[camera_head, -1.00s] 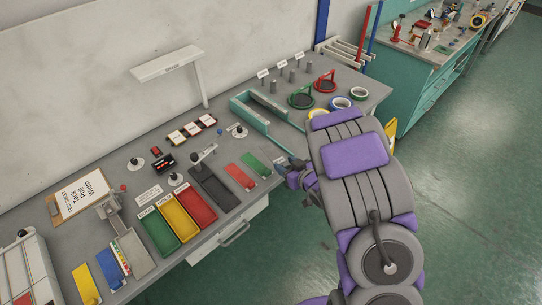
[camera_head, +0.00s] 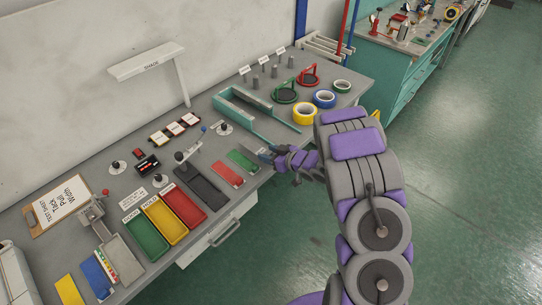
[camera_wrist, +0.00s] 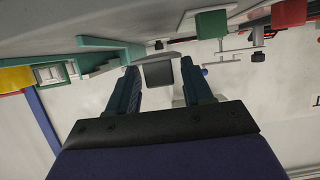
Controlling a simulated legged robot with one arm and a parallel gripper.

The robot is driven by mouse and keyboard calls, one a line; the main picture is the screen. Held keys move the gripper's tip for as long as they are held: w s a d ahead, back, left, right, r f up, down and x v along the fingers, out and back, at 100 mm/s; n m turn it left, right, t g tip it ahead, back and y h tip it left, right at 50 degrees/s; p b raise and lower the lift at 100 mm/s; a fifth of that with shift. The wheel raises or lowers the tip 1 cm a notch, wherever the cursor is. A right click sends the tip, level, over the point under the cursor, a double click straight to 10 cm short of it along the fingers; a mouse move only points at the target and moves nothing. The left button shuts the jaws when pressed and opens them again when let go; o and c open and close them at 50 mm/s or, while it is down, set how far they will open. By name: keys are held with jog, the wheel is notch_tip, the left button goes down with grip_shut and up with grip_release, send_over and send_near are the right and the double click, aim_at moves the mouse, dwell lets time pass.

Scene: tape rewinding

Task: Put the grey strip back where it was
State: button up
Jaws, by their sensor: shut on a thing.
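My gripper (camera_head: 273,156) is at the front edge of the grey bench, just right of the green strip (camera_head: 243,161). It is shut on a small grey strip, which shows as a grey piece (camera_wrist: 157,73) between the fingertips in the wrist view. In the head view the strip is too small and too covered by my gripper to make out clearly. I cannot tell whether it touches the bench. The red strip (camera_head: 228,174) lies left of the green one. The wrist view also shows a green piece (camera_wrist: 207,24) and a red piece (camera_wrist: 288,12).
A teal channel frame (camera_head: 262,120) stands behind my gripper. Yellow (camera_head: 305,114), blue and green tape rolls lie to its right. A dark tray (camera_head: 199,185) and coloured bins, including a red one (camera_head: 184,207), are to the left. Open floor lies in front.

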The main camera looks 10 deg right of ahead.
jog(key=shift+w+a, duration=0.25)
jog(key=shift+w, duration=0.75)
jog(key=shift+w+d, duration=0.25)
jog(key=shift+d, duration=0.15)
jog(key=f, duration=0.1)
jog(key=d+f+b, duration=0.1)
jog(key=f, duration=0.1)
jog(key=shift+w+d+f+b, duration=0.1)
jog(key=shift+f+b, duration=0.15)
jog(key=shift+b, duration=0.05)
jog(key=shift+f, duration=0.2)
jog(key=shift+a+r, duration=0.15)
jog(key=shift+a, duration=0.4)
jog(key=o, duration=1.1)
jog(key=shift+a, duration=0.15)
jog(key=shift+o, duration=0.9)
jog(key=shift+d, duration=0.55)
jog(key=p+v, duration=0.2)
jog(key=v, duration=1)
